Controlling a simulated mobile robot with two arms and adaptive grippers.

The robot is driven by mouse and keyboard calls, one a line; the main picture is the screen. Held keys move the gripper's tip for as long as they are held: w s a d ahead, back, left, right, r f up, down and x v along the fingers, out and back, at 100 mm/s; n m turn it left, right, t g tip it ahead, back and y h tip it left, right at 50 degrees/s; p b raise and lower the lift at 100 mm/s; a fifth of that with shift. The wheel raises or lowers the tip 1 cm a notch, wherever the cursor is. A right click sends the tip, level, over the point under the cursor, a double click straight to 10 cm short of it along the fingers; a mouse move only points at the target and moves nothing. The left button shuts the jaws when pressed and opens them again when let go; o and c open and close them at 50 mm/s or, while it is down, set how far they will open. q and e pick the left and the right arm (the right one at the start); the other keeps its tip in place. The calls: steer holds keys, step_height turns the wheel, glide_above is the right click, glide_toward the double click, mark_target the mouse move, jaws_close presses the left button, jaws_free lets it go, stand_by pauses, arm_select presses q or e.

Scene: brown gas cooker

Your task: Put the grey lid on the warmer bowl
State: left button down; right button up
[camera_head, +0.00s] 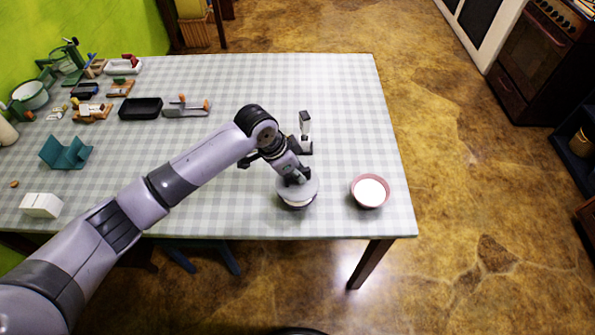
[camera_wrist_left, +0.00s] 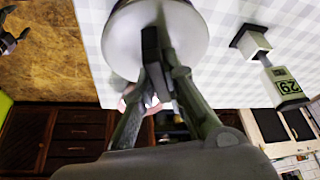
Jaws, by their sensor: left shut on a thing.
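My left gripper (camera_head: 297,180) is shut on the top of the round grey lid (camera_head: 309,189), at the table's front edge side. A pale round body with a dark lower band (camera_head: 297,204) shows just under the lid; I cannot tell whether the lid rests on it. In the left wrist view, the lid's pale disc (camera_wrist_left: 160,30) fills the top, with my left gripper's fingers (camera_wrist_left: 155,55) against it. A pink bowl with white contents (camera_head: 370,191) stands apart to the right. A dark shape at the left wrist view's left edge looks like my right gripper (camera_wrist_left: 10,38); its opening is unclear.
A small stand with a display (camera_head: 305,135) stands behind the lid; it also shows in the left wrist view (camera_wrist_left: 284,80). A black tray (camera_head: 140,108), a teal holder (camera_head: 66,152) and white blocks (camera_head: 41,205) are on the left. The checked tabletop (camera_head: 335,85) is clear at the back right.

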arm_select(q)
steer(key=shift+f+b, duration=0.35)
steer(key=shift+f, duration=0.2)
steer(key=shift+f+b, duration=0.35)
steer(key=shift+f, duration=0.7)
steer(key=c, duration=1.6)
jaws_free()
steer(key=shift+o, duration=0.2)
steer(key=shift+r, duration=0.1)
steer(key=v, duration=1.1)
steer(key=shift+a+r, duration=0.25)
steer(key=shift+r, duration=0.1)
steer(key=shift+s, duration=0.1)
